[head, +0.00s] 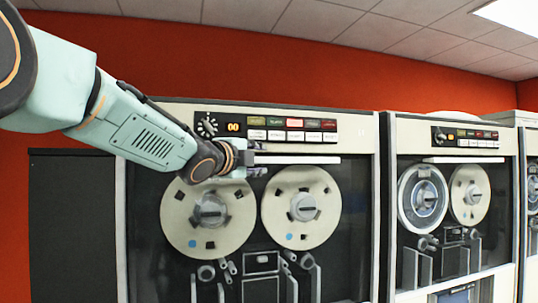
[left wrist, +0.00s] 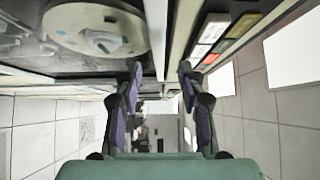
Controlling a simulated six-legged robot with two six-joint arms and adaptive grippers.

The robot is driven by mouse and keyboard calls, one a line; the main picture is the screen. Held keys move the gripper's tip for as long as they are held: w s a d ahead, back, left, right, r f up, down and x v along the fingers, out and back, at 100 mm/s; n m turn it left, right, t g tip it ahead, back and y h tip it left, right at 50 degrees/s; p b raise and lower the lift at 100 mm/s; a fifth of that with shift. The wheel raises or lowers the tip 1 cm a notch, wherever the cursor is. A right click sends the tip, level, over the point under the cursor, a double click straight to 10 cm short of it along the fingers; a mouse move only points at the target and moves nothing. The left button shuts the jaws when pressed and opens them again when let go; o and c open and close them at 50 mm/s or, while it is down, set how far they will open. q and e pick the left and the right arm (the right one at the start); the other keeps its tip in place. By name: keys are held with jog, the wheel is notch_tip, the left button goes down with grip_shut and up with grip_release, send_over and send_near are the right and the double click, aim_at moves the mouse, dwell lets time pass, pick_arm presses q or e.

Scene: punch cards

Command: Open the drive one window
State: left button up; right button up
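The nearest tape drive (head: 360,200) fills the middle of the head view; its display reads what looks like "00". A window covers its two cream reels (head: 302,207) and looks closed. A pale horizontal bar (head: 300,160) runs along the window's top, below the control panel. My left gripper (head: 258,160) is at the left end of this bar. In the left wrist view its two fingers (left wrist: 160,78) stand apart, with the pale bar (left wrist: 157,35) running toward the gap between them. I cannot tell whether they touch it. My right gripper is in neither view.
The control panel (head: 265,128) with coloured buttons is just above the bar; it also shows in the left wrist view (left wrist: 220,35). A second tape drive (head: 388,200) stands to the right. A dark cabinet (head: 70,220) is at the left, before a red wall (head: 230,60).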

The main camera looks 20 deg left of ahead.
aim_at(268, 161)
pick_arm(q)
jog(key=w+p, duration=0.1)
jog(key=w, duration=0.4)
jog(key=shift+d+f+p, duration=0.1)
jog(key=shift+f+p, duration=0.1)
jog(key=shift+p, duration=0.2)
jog(key=shift+w+d+r, duration=0.1)
jog(key=shift+w+d, duration=0.1)
jog(key=shift+d, duration=0.05)
jog(key=shift+s+d+r+p, duration=0.1)
jog(key=shift+d+r+p, duration=0.2)
jog(key=shift+d, duration=0.15)
jog(key=shift+a+f, duration=0.15)
jog(key=shift+a, duration=0.05)
jog(key=shift+w+a+f, duration=0.3)
jog(key=shift+w, duration=0.15)
jog(key=shift+c, duration=0.4)
jog(key=shift+s+d+r, duration=0.25)
jog(key=shift+d, duration=0.15)
jog(key=c, duration=0.6)
jog(key=shift+a, duration=0.1)
grip_shut()
